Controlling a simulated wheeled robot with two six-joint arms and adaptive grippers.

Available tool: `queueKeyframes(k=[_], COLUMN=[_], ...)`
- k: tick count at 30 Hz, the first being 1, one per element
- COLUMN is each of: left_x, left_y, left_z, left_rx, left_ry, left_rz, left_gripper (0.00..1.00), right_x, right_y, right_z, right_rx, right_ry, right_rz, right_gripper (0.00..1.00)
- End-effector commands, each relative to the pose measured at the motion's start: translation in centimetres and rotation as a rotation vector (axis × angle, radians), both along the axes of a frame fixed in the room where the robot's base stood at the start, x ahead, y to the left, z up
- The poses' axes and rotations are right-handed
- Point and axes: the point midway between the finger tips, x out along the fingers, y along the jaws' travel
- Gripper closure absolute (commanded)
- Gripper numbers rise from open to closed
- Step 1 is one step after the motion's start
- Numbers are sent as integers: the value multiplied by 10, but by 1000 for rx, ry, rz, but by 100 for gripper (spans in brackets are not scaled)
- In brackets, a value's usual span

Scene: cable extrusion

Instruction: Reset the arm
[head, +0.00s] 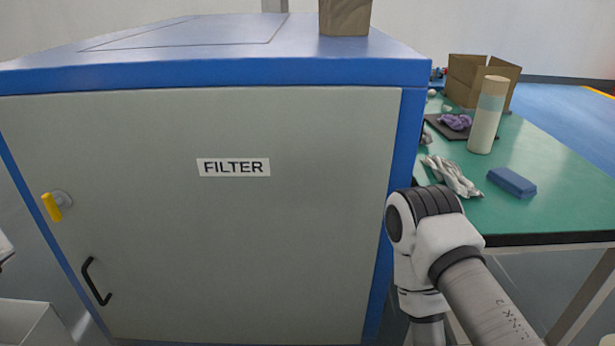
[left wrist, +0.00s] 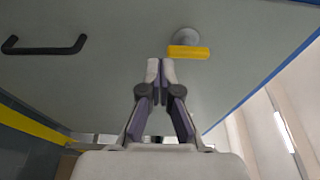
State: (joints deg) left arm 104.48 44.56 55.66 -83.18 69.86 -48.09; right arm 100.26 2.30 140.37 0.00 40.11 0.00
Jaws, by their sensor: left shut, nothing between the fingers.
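My left gripper (head: 5,252) only just enters the head view at the left edge, cut off by the frame. In the left wrist view my left gripper (left wrist: 160,70) is shut and empty, its fingertips together in front of the grey cabinet door. The yellow latch (left wrist: 188,52) is just right of the fingertips in that view, apart from them as far as I can tell. My right arm comes in at the lower right of the head view, bent at a joint in front of the cabinet's right edge. My right gripper is out of view.
The blue-framed cabinet (head: 290,220) labelled FILTER fills the left and middle. Its door has a yellow latch (head: 52,206) and black handle (head: 95,282). At right, a green table (head: 560,205) holds an open carton (head: 465,85), a cylinder (head: 487,118), a blue block (head: 512,182) and cloths.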

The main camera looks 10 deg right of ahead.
Motion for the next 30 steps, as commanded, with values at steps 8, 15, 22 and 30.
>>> queueKeyframes(k=[8,15,22,30], left_x=[-32,-52,-53,-22], left_y=[52,82,84,31], left_z=[-1,0,0,3], left_rx=[3,2,0,4], left_ry=[1,0,1,6], left_rz=[3,0,-1,-89], left_gripper=[100,100,100,100], right_x=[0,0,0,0], right_y=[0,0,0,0], right_z=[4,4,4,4], right_rx=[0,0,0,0], right_ry=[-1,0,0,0], right_rz=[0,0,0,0], right_gripper=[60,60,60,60])
